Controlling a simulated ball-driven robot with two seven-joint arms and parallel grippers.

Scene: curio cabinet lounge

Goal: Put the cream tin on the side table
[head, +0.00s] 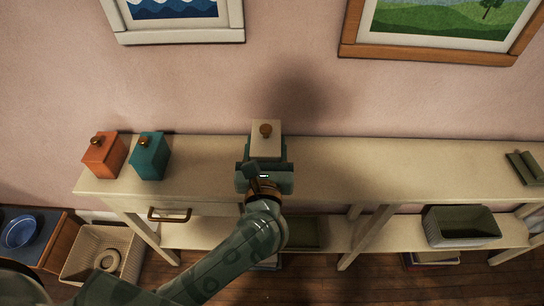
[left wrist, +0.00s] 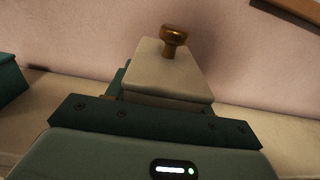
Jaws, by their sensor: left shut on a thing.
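The cream tin (head: 266,140) is a box with a brass knob on its lid, at the middle of the long cream console. In the left wrist view the tin (left wrist: 165,72) stands upright just beyond the gripper palm. My left gripper (head: 266,157) is shut on it from the front; its fingers are mostly hidden. I cannot tell whether the tin touches the console top. A low wooden table (head: 58,252) with a dark blue top is at the lower left; I cannot tell if it is the side table. My right gripper is out of view.
An orange tin (head: 104,155) and a teal tin (head: 150,156) stand on the left of the console (head: 400,175). A blue bowl (head: 21,232) is on the low table. A woven basket (head: 80,258) stands beside it. A dark green object (head: 524,168) lies at right.

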